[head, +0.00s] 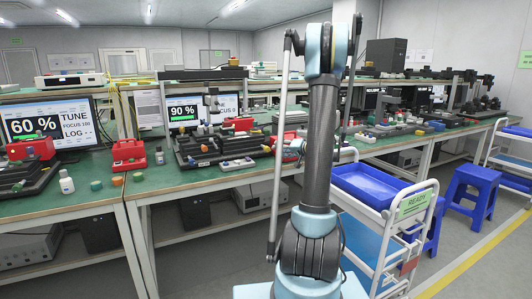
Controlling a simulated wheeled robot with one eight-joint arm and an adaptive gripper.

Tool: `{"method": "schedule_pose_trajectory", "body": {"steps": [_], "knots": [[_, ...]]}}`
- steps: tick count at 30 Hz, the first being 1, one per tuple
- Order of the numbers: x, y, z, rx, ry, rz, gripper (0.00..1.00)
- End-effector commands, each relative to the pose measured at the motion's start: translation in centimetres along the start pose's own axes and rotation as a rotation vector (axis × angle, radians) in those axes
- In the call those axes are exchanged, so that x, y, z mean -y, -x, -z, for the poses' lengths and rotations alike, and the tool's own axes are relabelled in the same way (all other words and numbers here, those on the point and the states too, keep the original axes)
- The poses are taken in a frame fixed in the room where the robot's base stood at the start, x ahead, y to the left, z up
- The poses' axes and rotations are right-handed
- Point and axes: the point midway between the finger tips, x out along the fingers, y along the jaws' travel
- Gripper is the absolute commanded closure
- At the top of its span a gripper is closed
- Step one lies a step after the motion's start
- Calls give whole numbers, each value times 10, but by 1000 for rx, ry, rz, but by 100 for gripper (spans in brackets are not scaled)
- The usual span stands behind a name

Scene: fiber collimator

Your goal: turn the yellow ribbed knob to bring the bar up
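No yellow ribbed knob can be made out for certain; the small parts on the bench are too small to tell. A left monitor (48,122) shows 60 %, TUNE, FOCUS 100 and LOG. A second monitor (202,108) shows 90 % and a FOCUS line, partly covered by equipment. Any bar on the screens is too small to read. A black optical stage (205,150) with several small parts sits in front of the second monitor. My arm stands upright right of centre and hides part of the bench. My gripper cannot be made out.
The green bench (75,204) carries red boxes (129,153), a white bottle (66,182) and small coloured caps (137,177). A white cart (404,218) with a blue tray (372,184) stands close at right. Blue stools (472,190) stand beyond it. Grey floor is clear at lower right.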

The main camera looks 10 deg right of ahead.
Motion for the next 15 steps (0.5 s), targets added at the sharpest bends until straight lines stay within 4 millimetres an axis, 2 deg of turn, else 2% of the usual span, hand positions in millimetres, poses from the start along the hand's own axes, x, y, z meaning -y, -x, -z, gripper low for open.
{"method": "schedule_pose_trajectory", "body": {"steps": [3, 15], "knots": [[1, -23, -1, 2, 1, 2, 55], [0, -88, -1, 2, 1, 1, 55]]}}
